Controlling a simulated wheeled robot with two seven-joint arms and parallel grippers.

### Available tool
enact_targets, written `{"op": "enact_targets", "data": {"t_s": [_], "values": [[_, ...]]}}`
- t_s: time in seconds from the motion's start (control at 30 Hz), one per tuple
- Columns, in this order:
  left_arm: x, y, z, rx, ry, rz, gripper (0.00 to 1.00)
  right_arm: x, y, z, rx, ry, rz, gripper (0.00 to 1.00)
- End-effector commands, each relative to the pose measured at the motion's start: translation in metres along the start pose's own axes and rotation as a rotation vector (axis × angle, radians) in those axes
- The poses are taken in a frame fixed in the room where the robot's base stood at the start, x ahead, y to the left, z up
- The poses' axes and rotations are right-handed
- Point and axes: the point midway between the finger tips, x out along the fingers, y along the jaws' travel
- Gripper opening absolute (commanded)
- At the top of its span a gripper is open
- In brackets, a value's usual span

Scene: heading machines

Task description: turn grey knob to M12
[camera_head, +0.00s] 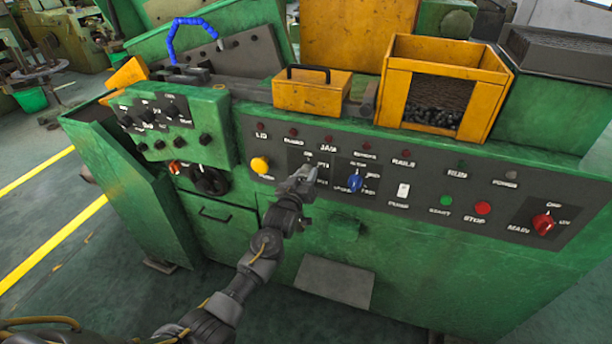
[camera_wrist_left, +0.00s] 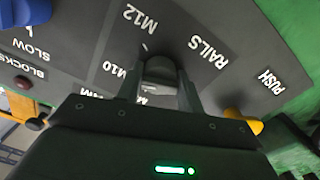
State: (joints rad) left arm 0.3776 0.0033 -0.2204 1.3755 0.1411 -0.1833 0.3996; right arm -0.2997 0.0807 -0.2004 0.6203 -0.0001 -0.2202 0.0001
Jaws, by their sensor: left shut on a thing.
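The grey knob (camera_wrist_left: 160,68) sits between the fingers of my left gripper (camera_wrist_left: 165,88) in the left wrist view. My left gripper is shut on it, and the fingers hide much of the knob. In the head view my left gripper (camera_head: 303,178) reaches up to the panel and covers the knob. The labels M12 (camera_wrist_left: 139,18) and M10 (camera_wrist_left: 114,70) stand beside the knob in the wrist view. A small white mark shows near the knob on the M12 side; I cannot tell whether it is on the knob. My right gripper is not in view.
A blue knob (camera_head: 355,184) is close to the right of my gripper, and a yellow button (camera_head: 260,165) is to its left. Yellow bins (camera_head: 312,92) stand above the panel.

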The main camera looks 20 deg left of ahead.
Motion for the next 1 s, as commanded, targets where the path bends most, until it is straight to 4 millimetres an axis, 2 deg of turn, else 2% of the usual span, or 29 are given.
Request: {"op": "enact_targets", "data": {"t_s": [0.6, 1.0], "values": [[0.0, -0.001, -0.001, 0.566, 0.0, 0.0, 0.14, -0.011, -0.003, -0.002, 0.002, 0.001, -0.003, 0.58], [0.0, -0.002, -0.001, 0.809, -0.001, 0.0, 0.14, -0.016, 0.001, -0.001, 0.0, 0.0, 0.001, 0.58]]}}
